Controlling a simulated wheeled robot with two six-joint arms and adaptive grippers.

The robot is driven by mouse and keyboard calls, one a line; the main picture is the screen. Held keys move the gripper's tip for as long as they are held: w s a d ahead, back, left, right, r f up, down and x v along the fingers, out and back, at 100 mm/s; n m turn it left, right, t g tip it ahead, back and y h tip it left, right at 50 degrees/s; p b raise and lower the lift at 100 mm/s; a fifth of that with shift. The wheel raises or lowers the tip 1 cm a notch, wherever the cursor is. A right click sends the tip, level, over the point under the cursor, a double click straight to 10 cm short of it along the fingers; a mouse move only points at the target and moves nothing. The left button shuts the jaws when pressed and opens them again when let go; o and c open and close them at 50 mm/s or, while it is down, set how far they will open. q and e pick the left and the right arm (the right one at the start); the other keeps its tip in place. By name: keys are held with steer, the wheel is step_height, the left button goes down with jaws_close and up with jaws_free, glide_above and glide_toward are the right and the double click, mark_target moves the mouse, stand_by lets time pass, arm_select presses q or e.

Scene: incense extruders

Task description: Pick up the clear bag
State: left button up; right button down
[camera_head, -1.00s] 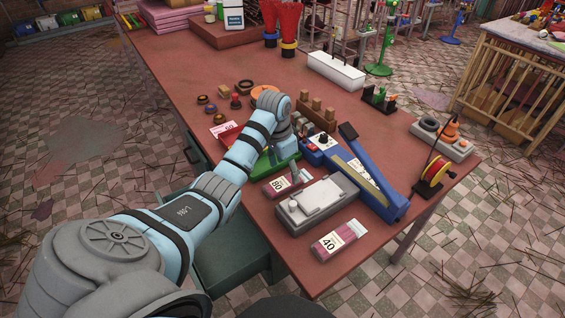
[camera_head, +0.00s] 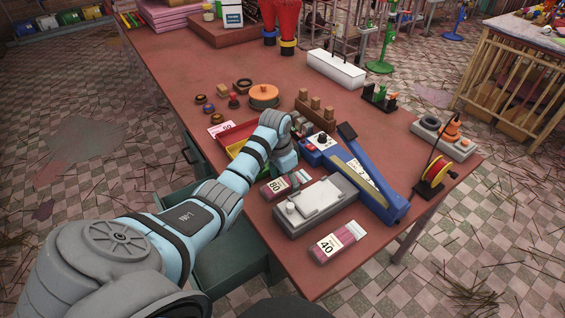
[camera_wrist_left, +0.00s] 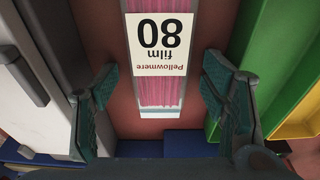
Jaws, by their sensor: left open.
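A clear bag of pink sticks with a white label reading 80 (camera_head: 276,187) lies on the red-brown table, left of the grey sealing device. In the left wrist view the same bag (camera_wrist_left: 160,88) lies between my two fingertips, with a gap on each side. My left gripper (camera_wrist_left: 160,105) is open over the bag's near end and holds nothing. In the head view its fingers are mostly hidden behind the wrist (camera_head: 284,155). A second clear bag, labelled 40 (camera_head: 337,242), lies nearer the table's front edge. My right gripper is not in view.
The grey-white device (camera_head: 315,205) stands close beside the bag. Red (camera_head: 236,133), yellow and green trays sit on its other side. A blue sealer (camera_head: 370,185) stands to the right. Open table surface (camera_head: 190,65) lies farther back.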

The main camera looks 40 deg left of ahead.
arm_select(q)
steer(key=shift+s, duration=0.1)
steer(key=c, duration=1.3)
steer(key=shift+o, duration=0.2)
